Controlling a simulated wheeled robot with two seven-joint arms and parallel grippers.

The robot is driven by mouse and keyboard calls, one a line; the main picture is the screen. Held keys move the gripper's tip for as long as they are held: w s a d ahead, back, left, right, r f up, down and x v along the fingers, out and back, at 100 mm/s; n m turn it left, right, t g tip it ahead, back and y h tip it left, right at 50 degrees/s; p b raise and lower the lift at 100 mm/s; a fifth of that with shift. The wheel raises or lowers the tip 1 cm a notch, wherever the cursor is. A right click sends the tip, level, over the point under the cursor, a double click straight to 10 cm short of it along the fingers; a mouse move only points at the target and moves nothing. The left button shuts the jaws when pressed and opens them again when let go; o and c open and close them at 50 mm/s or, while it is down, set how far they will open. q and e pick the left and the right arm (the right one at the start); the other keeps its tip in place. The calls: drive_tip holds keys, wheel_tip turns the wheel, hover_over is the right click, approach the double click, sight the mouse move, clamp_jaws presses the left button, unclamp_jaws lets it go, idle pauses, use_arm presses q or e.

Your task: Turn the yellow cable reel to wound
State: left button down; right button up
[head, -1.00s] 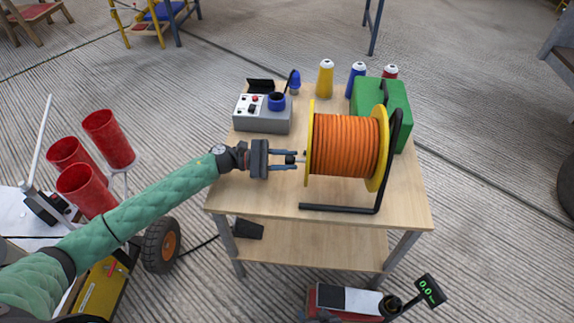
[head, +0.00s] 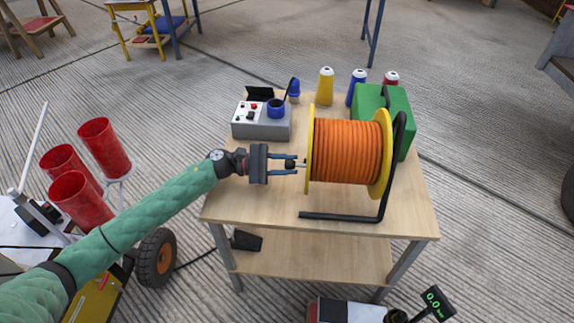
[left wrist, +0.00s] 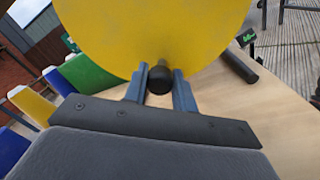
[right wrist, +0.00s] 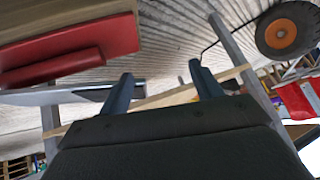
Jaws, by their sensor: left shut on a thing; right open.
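The yellow cable reel (head: 310,150) stands on a wooden table in a black tube frame, with orange cable (head: 346,152) wound thickly around its drum. My left gripper (head: 293,163) reaches it from the left. In the left wrist view its fingers (left wrist: 160,92) are shut on a black crank knob (left wrist: 160,78) in front of the yellow reel side (left wrist: 155,30). My right gripper is not in the head view. In the right wrist view its fingers (right wrist: 160,88) are open and apart, with nothing between them.
On the table (head: 260,205), a grey control box (head: 262,122) stands at back left and a green case (head: 398,105) behind the reel. Several coloured bottles (head: 325,86) line the back edge. Red cups (head: 105,147) stand left of the table. The front left tabletop is clear.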

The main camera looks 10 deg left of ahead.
use_arm(q)
drive_tip(key=c, duration=1.1)
unclamp_jaws()
drive_tip(key=shift+c, duration=0.2)
drive_tip(key=shift+a, duration=0.1)
drive_tip(key=shift+s+a+f+b, duration=0.1)
drive_tip(key=shift+a+b, duration=0.2)
drive_tip(key=shift+a, duration=1.6)
drive_tip(key=shift+s+a+b, duration=0.1)
drive_tip(key=shift+a+b, duration=0.15)
drive_tip(key=shift+a, duration=1.65)
